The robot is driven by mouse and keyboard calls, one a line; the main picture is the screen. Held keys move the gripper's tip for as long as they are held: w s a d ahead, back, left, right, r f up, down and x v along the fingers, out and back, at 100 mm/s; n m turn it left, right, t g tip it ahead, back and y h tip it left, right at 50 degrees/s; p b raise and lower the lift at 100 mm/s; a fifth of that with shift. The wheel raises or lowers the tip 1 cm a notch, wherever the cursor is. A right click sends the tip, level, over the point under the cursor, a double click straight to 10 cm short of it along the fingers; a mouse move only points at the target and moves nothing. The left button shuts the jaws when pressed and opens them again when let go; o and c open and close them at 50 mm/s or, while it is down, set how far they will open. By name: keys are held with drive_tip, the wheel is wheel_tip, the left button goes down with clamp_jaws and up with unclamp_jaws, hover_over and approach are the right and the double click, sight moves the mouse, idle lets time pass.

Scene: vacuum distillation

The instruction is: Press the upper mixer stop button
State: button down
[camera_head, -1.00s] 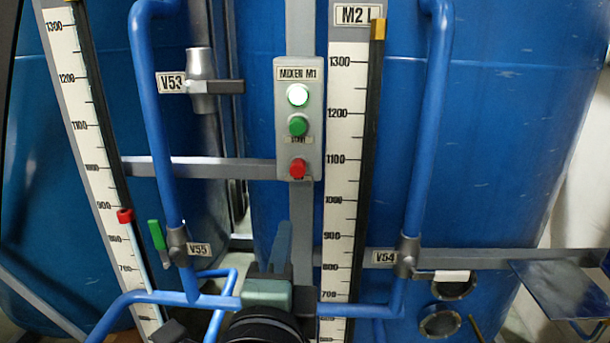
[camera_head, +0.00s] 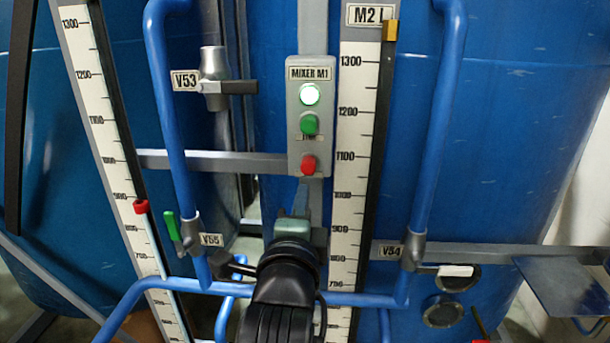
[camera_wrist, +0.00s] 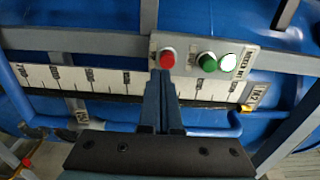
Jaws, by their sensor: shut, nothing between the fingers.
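The grey Mixer M1 panel (camera_head: 296,140) hangs upright in the middle of the head view. From top to bottom it has a lit white lamp (camera_head: 310,94), a green start button (camera_head: 309,124) and a red stop button (camera_head: 309,165). My gripper (camera_head: 304,184) is shut and empty, its fingertips just below the red button in this view. In the wrist view, my fingertips (camera_wrist: 162,72) overlap the near edge of the red button (camera_wrist: 167,57). I cannot tell whether they touch it. The green button (camera_wrist: 208,62) and lamp (camera_wrist: 230,61) lie to its right there.
A white level scale (camera_head: 350,190) stands right of the panel, and another (camera_head: 100,125) stands at left. Blue pipes (camera_head: 168,110) run vertically on both sides. Valve V53 (camera_head: 215,75) is left of the panel. A grey horizontal rail (camera_head: 215,162) meets the panel.

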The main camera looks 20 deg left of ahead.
sight(309, 165)
drive_tip(key=p+x, duration=0.1)
drive_tip(key=x, duration=0.3)
drive_tip(key=shift+w+a+p, duration=0.1)
drive_tip(key=shift+w+p, duration=0.2)
drive_tip(key=shift+w, duration=0.1)
